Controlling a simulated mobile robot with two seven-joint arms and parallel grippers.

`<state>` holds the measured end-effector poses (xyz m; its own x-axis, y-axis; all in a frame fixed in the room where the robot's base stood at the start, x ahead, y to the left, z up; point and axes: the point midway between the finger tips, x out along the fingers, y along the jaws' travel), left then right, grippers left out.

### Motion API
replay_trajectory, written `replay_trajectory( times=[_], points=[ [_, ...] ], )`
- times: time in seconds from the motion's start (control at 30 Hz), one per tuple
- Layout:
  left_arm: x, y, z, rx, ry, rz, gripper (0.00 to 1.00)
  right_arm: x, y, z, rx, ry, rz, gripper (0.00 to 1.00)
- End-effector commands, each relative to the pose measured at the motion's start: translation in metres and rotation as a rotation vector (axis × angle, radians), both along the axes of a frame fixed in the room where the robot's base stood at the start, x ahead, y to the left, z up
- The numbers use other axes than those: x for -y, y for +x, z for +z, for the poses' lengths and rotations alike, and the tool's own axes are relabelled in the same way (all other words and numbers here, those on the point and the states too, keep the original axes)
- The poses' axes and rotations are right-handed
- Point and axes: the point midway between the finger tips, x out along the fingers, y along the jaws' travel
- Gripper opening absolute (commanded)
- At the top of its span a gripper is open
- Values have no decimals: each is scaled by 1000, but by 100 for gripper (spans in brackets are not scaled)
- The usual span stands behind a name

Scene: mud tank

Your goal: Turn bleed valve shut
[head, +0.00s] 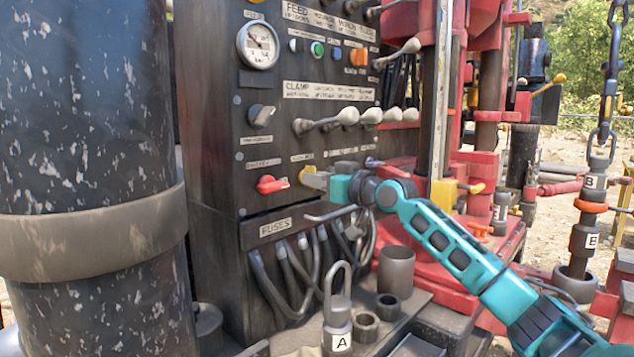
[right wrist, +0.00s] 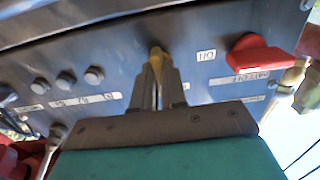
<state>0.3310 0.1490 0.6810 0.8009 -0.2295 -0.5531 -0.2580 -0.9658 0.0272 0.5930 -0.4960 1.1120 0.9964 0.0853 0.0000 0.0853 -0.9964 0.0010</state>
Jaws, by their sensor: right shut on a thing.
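The bleed valve shows as a small yellow handle (head: 306,171) on the dark control panel, just right of the red switch. In the right wrist view the yellow handle (right wrist: 156,54) stands between my two grey fingertips. My right gripper (head: 315,179) is shut on this handle, its arm reaching in from the lower right. The fingers (right wrist: 159,76) hide most of the handle, so its exact angle is hard to tell. My left gripper is not in view.
A red battery switch (head: 271,184) sits close left of the handle. Grey levers (head: 345,117) stick out above. Cables (head: 290,265) hang below the fuses label. A shackle block marked A (head: 338,325) and several cups stand lower down. A thick pipe (head: 90,120) fills the left.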

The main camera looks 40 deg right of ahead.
Motion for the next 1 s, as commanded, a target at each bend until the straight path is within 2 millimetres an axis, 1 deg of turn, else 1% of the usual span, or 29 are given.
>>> replay_trajectory(
  times=[0.47,0.5,0.73,0.77,1.0],
  points=[
    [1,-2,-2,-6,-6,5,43,0,0,-1,0,-18,0,0],
    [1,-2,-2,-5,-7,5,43,0,0,-1,0,-19,0,14],
    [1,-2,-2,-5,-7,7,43,0,0,0,0,-16,0,36],
    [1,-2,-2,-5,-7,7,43,0,0,0,0,-16,0,37],
    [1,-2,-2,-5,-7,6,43,0,0,0,0,-15,0,37]
  ],
)
